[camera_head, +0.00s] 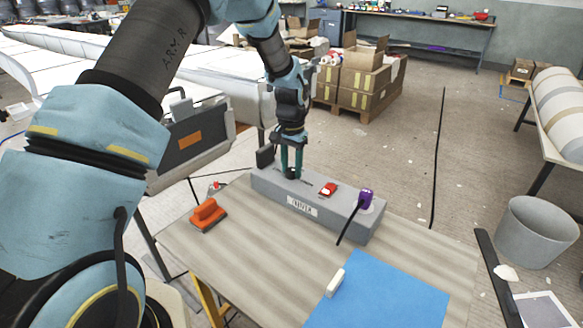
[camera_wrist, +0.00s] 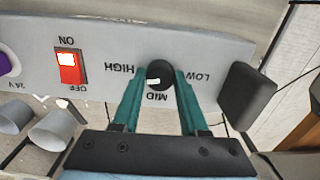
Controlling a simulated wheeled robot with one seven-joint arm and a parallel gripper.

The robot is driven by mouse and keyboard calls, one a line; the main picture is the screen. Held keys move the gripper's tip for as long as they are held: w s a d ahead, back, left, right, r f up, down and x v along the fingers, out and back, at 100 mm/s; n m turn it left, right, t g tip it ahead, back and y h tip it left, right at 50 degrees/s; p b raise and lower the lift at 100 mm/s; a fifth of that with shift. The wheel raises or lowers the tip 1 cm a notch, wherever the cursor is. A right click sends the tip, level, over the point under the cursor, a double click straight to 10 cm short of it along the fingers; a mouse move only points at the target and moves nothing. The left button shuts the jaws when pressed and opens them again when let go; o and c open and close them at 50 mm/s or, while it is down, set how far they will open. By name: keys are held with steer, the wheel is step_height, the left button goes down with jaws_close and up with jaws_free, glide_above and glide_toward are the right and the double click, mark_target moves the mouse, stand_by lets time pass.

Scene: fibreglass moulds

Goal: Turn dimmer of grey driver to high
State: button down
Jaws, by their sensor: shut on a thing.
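The grey driver (camera_head: 272,196) is a long box on the table, labelled on its front. In the wrist view its panel (camera_wrist: 215,48) carries a round black dimmer knob (camera_wrist: 161,70), with HIGH to the left, MID below and LOW to the right. A short white mark on the knob lies low and left of its middle, on the HIGH side of MID; its exact direction is hard to tell. My gripper (camera_head: 291,173) points down at the driver's left end. In the wrist view its teal fingers (camera_wrist: 160,85) are closed on both sides of the knob.
A red ON/OFF switch (camera_head: 328,189) and a purple plug (camera_head: 366,196) with a black cable sit on the driver. An orange-red tool (camera_head: 208,215) lies left. A blue sheet (camera_head: 385,295) with a white block (camera_head: 335,282) lies in front. The middle table (camera_head: 265,255) is bare.

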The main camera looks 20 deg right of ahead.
mark_target(291, 169)
steer(key=shift+m, duration=1.3)
steer(key=shift+c, duration=2.2)
jaws_free()
step_height(291, 169, up, 11)
steer(key=b, duration=0.1)
steer(key=shift+b, duration=0.4)
steer(key=shift+f, duration=0.1)
